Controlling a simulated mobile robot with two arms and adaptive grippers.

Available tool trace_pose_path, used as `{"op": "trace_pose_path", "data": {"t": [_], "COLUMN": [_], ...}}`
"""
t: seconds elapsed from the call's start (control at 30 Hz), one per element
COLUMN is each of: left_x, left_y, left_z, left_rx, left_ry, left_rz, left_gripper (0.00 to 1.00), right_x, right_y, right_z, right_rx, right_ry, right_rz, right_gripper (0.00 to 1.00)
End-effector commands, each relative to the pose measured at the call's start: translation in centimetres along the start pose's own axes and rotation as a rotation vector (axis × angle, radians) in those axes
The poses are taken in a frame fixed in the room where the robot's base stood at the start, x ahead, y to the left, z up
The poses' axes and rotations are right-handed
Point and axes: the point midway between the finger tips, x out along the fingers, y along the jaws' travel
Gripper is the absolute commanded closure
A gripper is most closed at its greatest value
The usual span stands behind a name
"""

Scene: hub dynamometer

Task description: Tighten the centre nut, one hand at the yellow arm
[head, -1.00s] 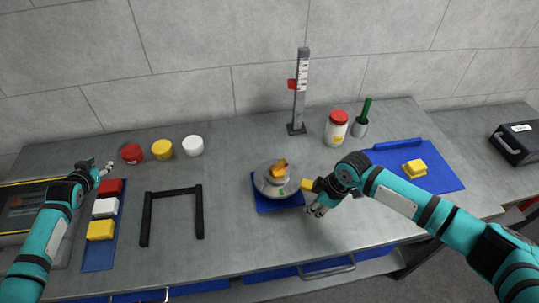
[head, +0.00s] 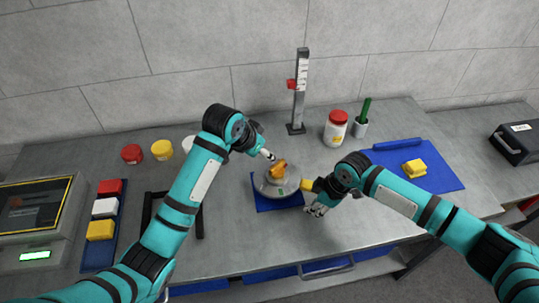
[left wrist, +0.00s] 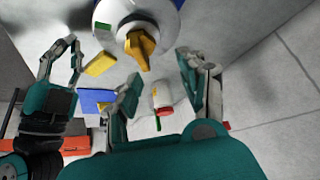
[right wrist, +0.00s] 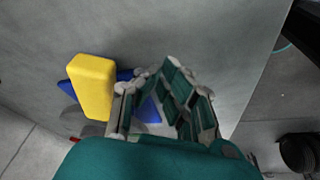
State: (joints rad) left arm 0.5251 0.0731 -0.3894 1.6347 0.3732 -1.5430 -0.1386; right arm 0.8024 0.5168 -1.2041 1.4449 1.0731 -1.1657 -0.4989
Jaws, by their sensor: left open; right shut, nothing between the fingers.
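The hub (head: 268,188) is a round silver disc on a blue base (head: 275,205) at the middle of the bench. An orange centre nut (head: 279,170) stands on it; it shows ahead of my left fingers in the left wrist view (left wrist: 140,45). The yellow arm (head: 307,185) sticks out to the hub's right. My left gripper (head: 268,153) is open and empty, just behind and left of the nut. My right gripper (head: 318,209) is shut and empty beside the yellow arm's end. That yellow end (right wrist: 93,85) shows left of my right fingers (right wrist: 165,85) in the right wrist view.
A grey post with a scale (head: 300,90) stands behind the hub. A red-lidded jar (head: 336,128) and a cup with a green handle (head: 362,122) are at back right. My left arm partly covers a black frame (head: 147,205).

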Motion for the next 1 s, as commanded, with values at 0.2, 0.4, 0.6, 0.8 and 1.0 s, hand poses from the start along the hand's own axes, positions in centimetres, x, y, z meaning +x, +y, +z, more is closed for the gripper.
{"op": "trace_pose_path", "data": {"t": [0.2,0.4,0.6,0.8,1.0], "left_x": [-0.2,1.4,3.8,5.6,6.5], "left_y": [2.6,2.7,2.7,2.7,2.8], "left_z": [-0.1,0.0,0.2,0.2,0.3], "left_rx": [0.054,0.054,0.052,0.053,0.054], "left_ry": [-0.051,-0.054,-0.053,-0.052,-0.051], "left_rz": [0.031,0.033,0.032,0.032,0.032], "left_gripper": [0.58,0.58,0.58,0.58,0.58], "right_x": [0.0,0.0,0.0,0.0,0.0], "right_y": [0.0,0.0,0.0,0.0,0.0], "right_z": [0.0,0.0,0.0,0.0,0.0], "right_rx": [0.0,0.0,0.0,0.0,0.0], "right_ry": [0.0,0.0,0.0,0.0,0.0], "right_rz": [0.0,0.0,0.0,0.0,0.0], "right_gripper": [1.0,1.0,1.0,1.0,1.0]}}
